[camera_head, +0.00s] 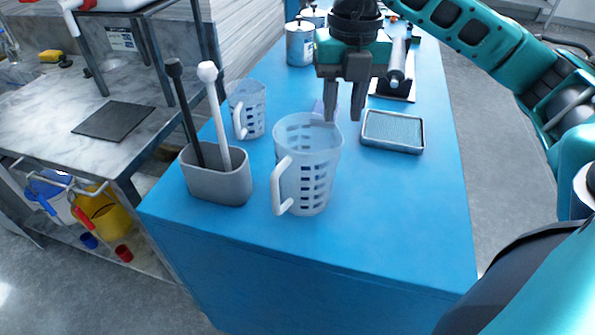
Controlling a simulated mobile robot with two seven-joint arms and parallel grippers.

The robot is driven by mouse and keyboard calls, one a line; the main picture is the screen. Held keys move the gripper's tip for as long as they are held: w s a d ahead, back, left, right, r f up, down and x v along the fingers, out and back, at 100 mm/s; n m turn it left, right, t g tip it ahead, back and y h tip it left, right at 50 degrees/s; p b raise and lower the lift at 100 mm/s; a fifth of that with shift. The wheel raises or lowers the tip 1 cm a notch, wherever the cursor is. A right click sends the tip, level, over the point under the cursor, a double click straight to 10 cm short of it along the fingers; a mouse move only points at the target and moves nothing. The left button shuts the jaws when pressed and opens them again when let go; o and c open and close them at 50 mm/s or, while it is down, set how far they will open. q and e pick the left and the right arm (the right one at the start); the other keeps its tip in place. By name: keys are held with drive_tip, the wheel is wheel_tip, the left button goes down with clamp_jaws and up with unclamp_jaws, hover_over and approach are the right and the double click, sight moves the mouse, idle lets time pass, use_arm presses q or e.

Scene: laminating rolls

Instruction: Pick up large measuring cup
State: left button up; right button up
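The large measuring cup (317,179) is clear with dark marks and a white handle at its left. It stands upright on the blue table near the front. A smaller measuring cup (251,113) stands behind it to the left. My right gripper (343,120) points down over the far right part of the large cup's rim, its two fingers apart and nothing held between them. I cannot tell whether a finger is inside the cup or touches the rim. My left gripper is not in the view.
A grey holder (222,186) with a black and a white stick stands left of the large cup. A grey tray (392,134) lies to the right. A metal can (299,44) and a roller device (397,68) stand farther back. The blue table's (412,222) front right is clear.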

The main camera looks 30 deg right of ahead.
sight(334, 152)
drive_tip(key=f, duration=0.9)
drive_tip(key=shift+w+a+f, duration=0.1)
drive_tip(key=shift+a+f, duration=0.1)
drive_tip(key=shift+f, duration=0.2)
clamp_jaws()
